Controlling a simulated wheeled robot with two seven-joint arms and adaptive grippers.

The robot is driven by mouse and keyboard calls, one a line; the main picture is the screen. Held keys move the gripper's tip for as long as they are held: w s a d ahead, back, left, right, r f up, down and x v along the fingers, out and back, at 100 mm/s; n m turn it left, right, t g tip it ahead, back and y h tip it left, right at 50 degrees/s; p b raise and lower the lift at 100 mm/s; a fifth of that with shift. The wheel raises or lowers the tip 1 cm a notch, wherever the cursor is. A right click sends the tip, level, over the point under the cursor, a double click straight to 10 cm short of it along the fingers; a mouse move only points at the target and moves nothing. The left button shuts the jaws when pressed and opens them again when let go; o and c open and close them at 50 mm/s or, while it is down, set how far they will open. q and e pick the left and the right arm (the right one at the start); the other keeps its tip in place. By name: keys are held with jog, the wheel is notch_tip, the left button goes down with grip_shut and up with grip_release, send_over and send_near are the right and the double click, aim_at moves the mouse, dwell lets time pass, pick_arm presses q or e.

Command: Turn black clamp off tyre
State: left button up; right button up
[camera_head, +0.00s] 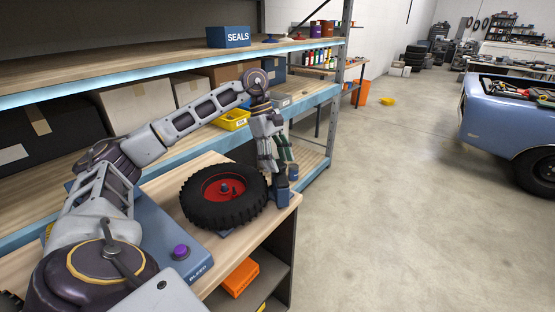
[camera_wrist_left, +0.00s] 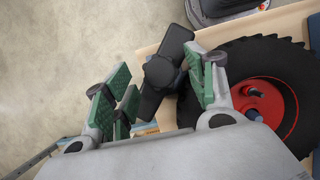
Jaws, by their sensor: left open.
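The tyre (camera_head: 225,197), black with a red hub, lies flat on a low stand at the front right of the wooden workbench. It also shows at the right of the left wrist view (camera_wrist_left: 270,95). The black clamp (camera_wrist_left: 168,62) sits by the tyre's edge in that view, a dark bar with a round knob. In the head view the clamp is hard to make out behind my fingers. My left gripper (camera_head: 277,168) is open at the tyre's right edge, fingers pointing down. In the left wrist view its green-padded fingers stand either side of the clamp; I cannot tell if they touch it. My right gripper is not in view.
A blue panel with a purple button (camera_head: 181,252) lies left of the tyre. An orange box (camera_head: 241,277) is on the shelf below. Behind stands a rack with a blue SEALS box (camera_head: 229,37) and a yellow bin (camera_head: 234,119). Open floor lies to the right, with a blue car (camera_head: 505,115) beyond.

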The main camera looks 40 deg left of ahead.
pick_arm(q)
jog(key=v, duration=1.1)
jog(key=shift+r, duration=0.35)
jog(key=shift+a+r, duration=0.1)
jog(key=shift+a, duration=0.05)
dwell(0.8)
